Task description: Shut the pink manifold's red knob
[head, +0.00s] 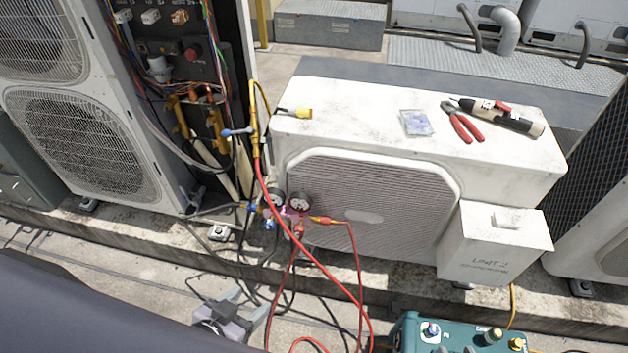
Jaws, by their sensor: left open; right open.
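The pink manifold (288,213) hangs in front of the left end of the low white condenser, with two round gauges (300,202) on top. A red knob (298,229) shows at its lower right and a blue knob (269,223) at its lower left. Hoses run from it, and the red ones partly cross in front. My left gripper (246,302) is at the bottom, below and left of the manifold, open, empty and apart from it. My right gripper is not in view.
The white condenser (370,120) bears red pliers (462,122), a black-and-white tool and a small clear box. A tall open unit (85,130) with wires and pipes stands left. Red hoses (360,285) loop toward a teal machine (450,335) at bottom right.

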